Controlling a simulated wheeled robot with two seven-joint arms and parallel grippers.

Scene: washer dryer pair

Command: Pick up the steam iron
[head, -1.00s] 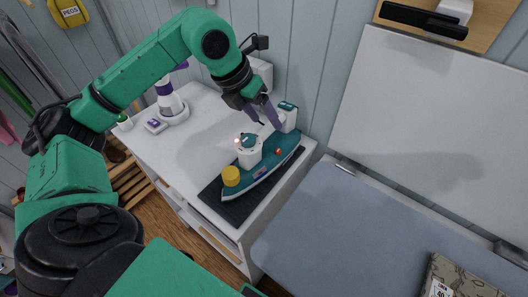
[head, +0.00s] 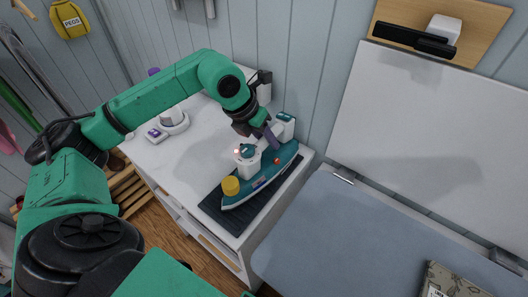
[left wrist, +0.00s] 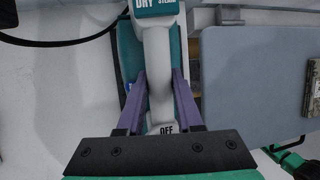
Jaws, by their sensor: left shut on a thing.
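The steam iron (head: 258,181) is teal and white with a yellow cap at its front. It rests on a dark ribbed mat (head: 215,203) on the white cabinet top. My left gripper (head: 273,139) is over the iron's handle, with its purple fingers on either side of it. In the left wrist view the fingers of the left gripper (left wrist: 159,95) are shut on the white handle (left wrist: 158,65), between the "DRY" and "OFF" labels. The iron shows no visible lift from the mat.
A white device with a purple label (head: 168,124) stands on the cabinet top (head: 195,150) at the left. A grey-blue padded board (head: 350,240) lies to the right, with a patterned packet (head: 450,283) on it. A wall panel (head: 440,150) stands behind.

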